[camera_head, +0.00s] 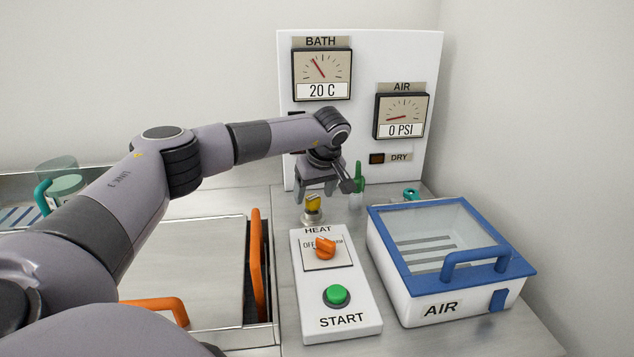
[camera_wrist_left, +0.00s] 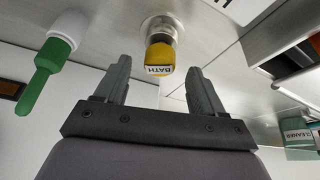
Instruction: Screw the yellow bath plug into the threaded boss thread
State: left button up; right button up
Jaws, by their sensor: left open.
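The yellow bath plug (camera_head: 312,203) sits upright on the metal threaded boss (camera_head: 312,217), behind the HEAT panel. In the left wrist view the plug (camera_wrist_left: 160,60) shows its BATH label, with the boss (camera_wrist_left: 163,27) behind it. How far the plug is threaded in cannot be told. My left gripper (camera_head: 318,192) is open just above the plug. In the left wrist view its two fingers (camera_wrist_left: 160,82) stand apart on either side of the plug's line, with a gap and nothing between them. My right gripper is not in view.
A green-handled tool (camera_head: 358,176) stands close to the gripper's right. The control box (camera_head: 313,290) with an orange knob and green button is in front. The blue-lidded AIR box (camera_head: 440,300) is at right. An orange handle (camera_head: 257,262) rises at left.

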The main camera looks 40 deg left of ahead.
pick_arm(q)
jog(key=shift+x, duration=0.8)
jog(key=c, duration=1.1)
jog(key=m+t, duration=0.1)
jog(key=m, duration=0.1)
jog(key=m+h, duration=0.1)
jog(key=m, duration=0.2)
jog(key=shift+a+m+t+h, duration=0.15)
jog(key=shift+m+t+h, duration=0.15)
jog(key=shift+t, duration=0.1)
jog(key=shift+c, duration=0.2)
jog(key=m+h, duration=0.1)
jog(key=m, duration=0.2)
jog(key=m+h, duration=0.1)
jog(key=m, duration=0.2)
jog(key=shift+s+a+t, duration=0.1)
jog(key=shift+a+t, duration=0.05)
jog(key=shift+t, duration=0.25)
jog(key=o, duration=0.8)
